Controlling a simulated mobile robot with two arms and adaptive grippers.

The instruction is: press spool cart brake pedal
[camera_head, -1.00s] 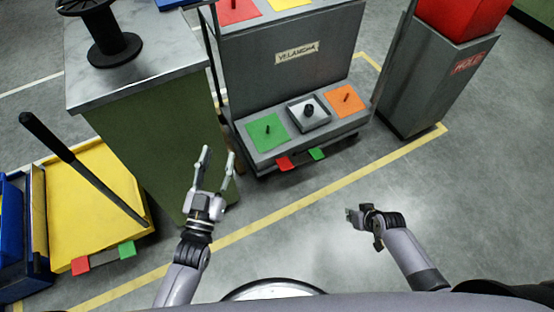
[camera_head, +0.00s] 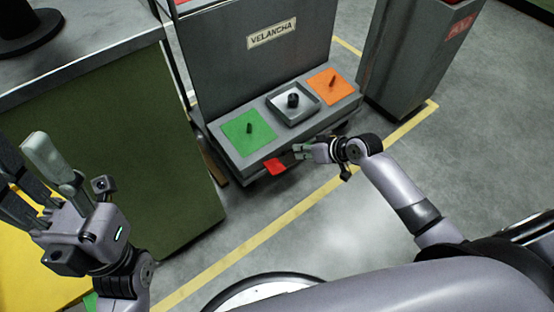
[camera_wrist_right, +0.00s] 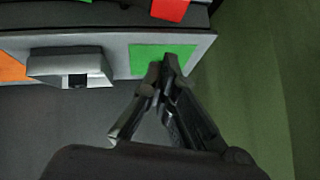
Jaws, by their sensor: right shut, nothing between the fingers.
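The grey spool cart (camera_head: 249,60) with the VELANCHA label stands ahead. Its red pedal (camera_head: 275,167) sticks out low at the front. The green pedal beside it is mostly hidden by my right gripper (camera_head: 301,151) in the head view. The right wrist view shows the red pedal (camera_wrist_right: 170,9) and the edge of the green pedal (camera_wrist_right: 78,1) at the top. My right gripper (camera_wrist_right: 168,66) is shut and empty, near the cart's front edge beside the red pedal; contact cannot be told. My left gripper (camera_head: 27,160) is open and empty at the left.
The cart's lower deck carries a green mat (camera_head: 248,133), a small tray (camera_head: 294,114) and an orange mat (camera_head: 331,86). A green-sided counter (camera_head: 125,150) stands left, a grey bin (camera_head: 405,70) right. Part of a yellow surface (camera_head: 40,275) shows lower left. Floor right is clear.

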